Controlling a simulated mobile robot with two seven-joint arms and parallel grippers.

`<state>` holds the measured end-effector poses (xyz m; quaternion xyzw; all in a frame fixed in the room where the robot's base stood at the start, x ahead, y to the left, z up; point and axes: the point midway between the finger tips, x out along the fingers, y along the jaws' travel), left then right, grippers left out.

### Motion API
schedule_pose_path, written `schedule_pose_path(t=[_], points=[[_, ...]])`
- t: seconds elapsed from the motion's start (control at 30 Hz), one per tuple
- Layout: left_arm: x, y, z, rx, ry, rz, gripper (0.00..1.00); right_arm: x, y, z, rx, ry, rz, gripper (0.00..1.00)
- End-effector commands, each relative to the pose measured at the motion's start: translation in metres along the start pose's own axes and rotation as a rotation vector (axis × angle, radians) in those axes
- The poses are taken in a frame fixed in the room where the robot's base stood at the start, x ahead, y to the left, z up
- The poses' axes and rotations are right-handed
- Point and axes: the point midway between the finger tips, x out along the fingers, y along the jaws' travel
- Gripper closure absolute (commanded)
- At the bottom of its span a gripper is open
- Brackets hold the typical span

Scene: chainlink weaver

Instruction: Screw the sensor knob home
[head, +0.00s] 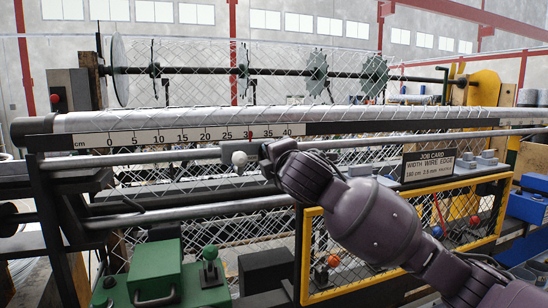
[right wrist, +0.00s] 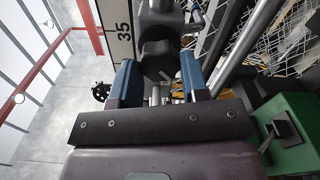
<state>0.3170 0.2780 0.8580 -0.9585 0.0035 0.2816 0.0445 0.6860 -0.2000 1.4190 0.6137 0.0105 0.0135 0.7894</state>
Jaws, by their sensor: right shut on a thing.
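The grey sensor block (head: 237,154) sits on the rail just below the centimetre scale, under its 30 to 35 marks. Its dark knob (right wrist: 158,54) shows in the right wrist view, between the blue-padded fingers of my right gripper (right wrist: 160,75). My right gripper (head: 270,155) reaches the sensor from the right in the head view and is shut on the knob. The knob's seat is hidden, so I cannot tell how far in it is. My left gripper is not in view.
The scale (head: 190,136) runs along the front beam, with a long roller (head: 200,119) above it. A yellow-framed mesh guard (head: 300,240) stands in front at right. A green box with a lever (head: 165,280) stands at the lower left. A job card sign (head: 436,163) stands right.

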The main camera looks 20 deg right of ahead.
Motion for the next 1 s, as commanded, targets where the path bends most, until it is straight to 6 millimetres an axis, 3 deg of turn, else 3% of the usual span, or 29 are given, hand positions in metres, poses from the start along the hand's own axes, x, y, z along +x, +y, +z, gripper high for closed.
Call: schedule_pose_path(t=[1.0], points=[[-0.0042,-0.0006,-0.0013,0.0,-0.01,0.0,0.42,0.0001,0.0006,0.0,0.967,0.0,-0.003,0.82]])
